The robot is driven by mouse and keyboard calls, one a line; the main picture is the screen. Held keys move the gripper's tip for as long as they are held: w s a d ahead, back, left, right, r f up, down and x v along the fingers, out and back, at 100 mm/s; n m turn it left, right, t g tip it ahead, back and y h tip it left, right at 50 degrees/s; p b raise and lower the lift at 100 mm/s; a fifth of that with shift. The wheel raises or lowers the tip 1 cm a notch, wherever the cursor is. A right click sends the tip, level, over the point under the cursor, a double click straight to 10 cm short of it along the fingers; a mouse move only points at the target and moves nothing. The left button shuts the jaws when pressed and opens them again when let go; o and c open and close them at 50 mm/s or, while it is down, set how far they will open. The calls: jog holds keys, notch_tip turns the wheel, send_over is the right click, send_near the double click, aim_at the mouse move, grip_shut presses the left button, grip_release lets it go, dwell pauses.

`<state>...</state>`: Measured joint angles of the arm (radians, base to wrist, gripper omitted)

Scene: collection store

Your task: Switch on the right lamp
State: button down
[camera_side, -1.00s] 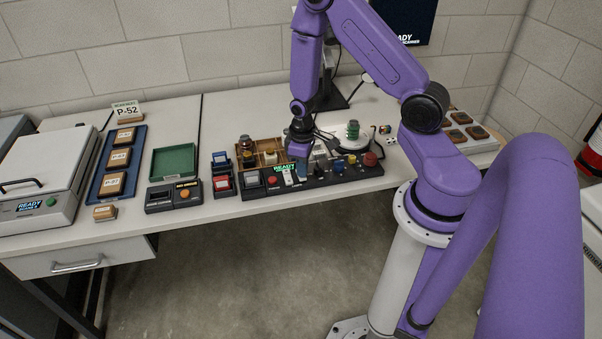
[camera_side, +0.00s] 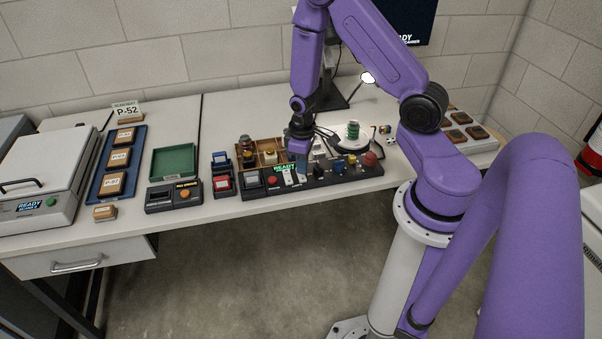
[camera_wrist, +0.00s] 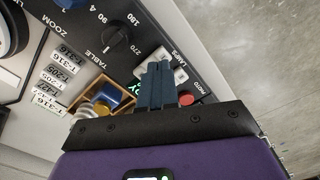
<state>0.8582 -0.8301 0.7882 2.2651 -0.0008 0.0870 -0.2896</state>
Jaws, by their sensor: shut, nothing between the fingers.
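The right lamp (camera_side: 368,77) stands behind the turntable in the side view, and its head glows bright white. The black control panel (camera_side: 338,181) lies at the front of the table. Its white lamp switches (camera_side: 289,179) sit beside the panel's green screen; they also show under the LAMPS label (camera_wrist: 179,76) in the wrist view, partly hidden by the fingers. My gripper (camera_side: 302,170) is shut and empty, pointing down just over the switches. In the wrist view its fingertips (camera_wrist: 160,66) are together at the switches; I cannot tell whether they touch. No left lamp head is clearly visible.
A lit turntable (camera_side: 350,137) carries a green object behind the panel. A table knob (camera_wrist: 115,38) and a red button (camera_wrist: 186,98) flank the switches. Bare table (camera_side: 225,125) lies farther back.

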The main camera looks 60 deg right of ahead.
aim_at(302, 178)
jog(key=shift+r, duration=2.6)
jog(key=s+a+r+n, duration=0.45)
jog(key=a+r, duration=0.45)
jog(key=a, duration=0.3)
jog(key=s+a+r+n, duration=0.2)
jog(key=s+r, duration=0.2)
jog(key=s, duration=0.3)
jog(key=s+a+r+n, duration=0.2)
jog(key=s+r+n, duration=0.1)
jog(key=s, duration=0.5)
jog(key=shift+s+r, duration=0.25)
jog(key=shift+r, duration=0.6)
